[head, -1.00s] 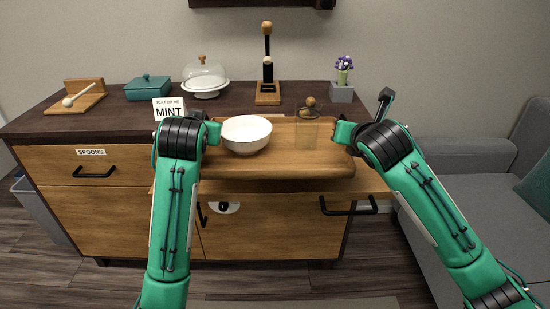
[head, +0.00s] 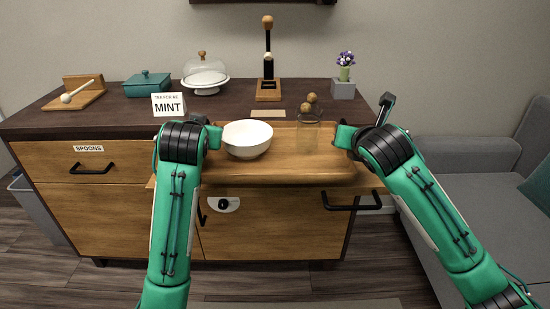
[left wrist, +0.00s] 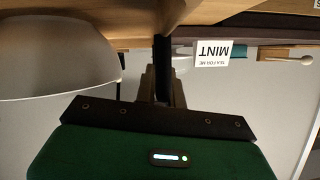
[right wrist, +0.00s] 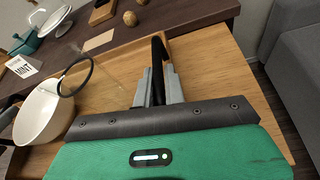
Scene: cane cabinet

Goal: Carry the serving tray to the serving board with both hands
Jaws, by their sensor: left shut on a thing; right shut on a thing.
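The wooden serving tray (head: 275,168) is held level in front of the cabinet top. A white bowl (head: 247,139) stands on its left half and a clear glass (head: 308,137) on its right half. My left gripper (head: 217,136) is shut on the tray's left side; its fingers also show in the left wrist view (left wrist: 162,85). My right gripper (head: 341,136) is shut on the black right handle (right wrist: 158,55). A light wooden board (head: 371,178) juts out below the tray, mostly hidden by it; I cannot tell whether they touch.
The cabinet top (head: 130,112) holds a MINT sign (head: 168,105), a teal box (head: 147,84), a cake dome (head: 205,75), a wooden stand (head: 268,85), two wooden balls (head: 306,108) and a flower pot (head: 343,88). A grey sofa (head: 475,185) stands at right.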

